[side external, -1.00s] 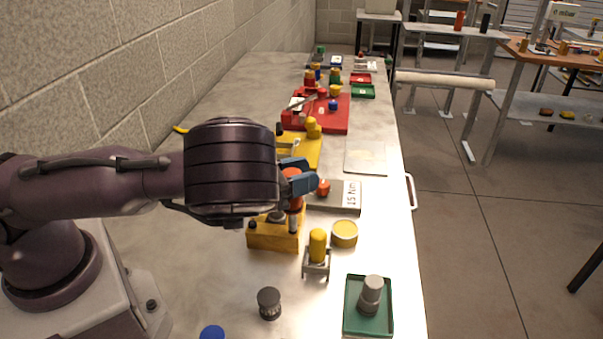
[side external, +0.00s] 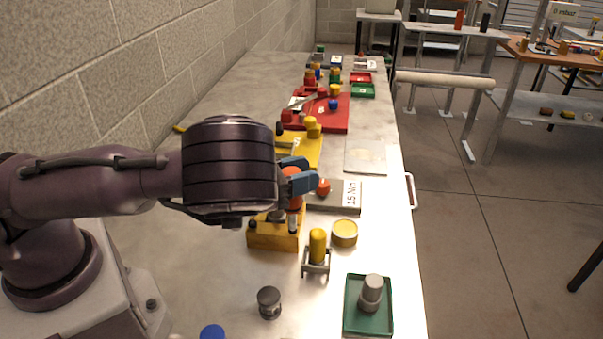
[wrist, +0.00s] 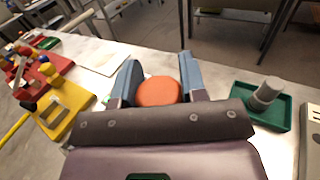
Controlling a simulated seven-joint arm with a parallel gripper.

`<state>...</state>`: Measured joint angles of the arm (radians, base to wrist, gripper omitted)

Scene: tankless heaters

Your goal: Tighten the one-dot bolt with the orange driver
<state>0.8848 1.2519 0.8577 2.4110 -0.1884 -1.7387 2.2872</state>
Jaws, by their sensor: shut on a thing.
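My gripper (side external: 298,180) has its blue fingers shut on the orange driver (side external: 294,202), which stands upright over the yellow block (side external: 270,238) in the side view. In the wrist view the driver's round orange top (wrist: 158,91) sits between the two fingers. The driver's lower end meets the block's top near its right side; the exact contact and the bolt under it are hidden. Dark and metal pieces show on the block beside the driver. I cannot make out any dot marks.
A grey plate marked 15 Nm (side external: 348,194) with an orange knob lies right of the gripper. Close by are a yellow driver in a stand (side external: 317,250), a yellow round tin (side external: 344,233), a green tray (side external: 368,310) and a dark knob (side external: 269,302). Yellow and red fixtures stand behind.

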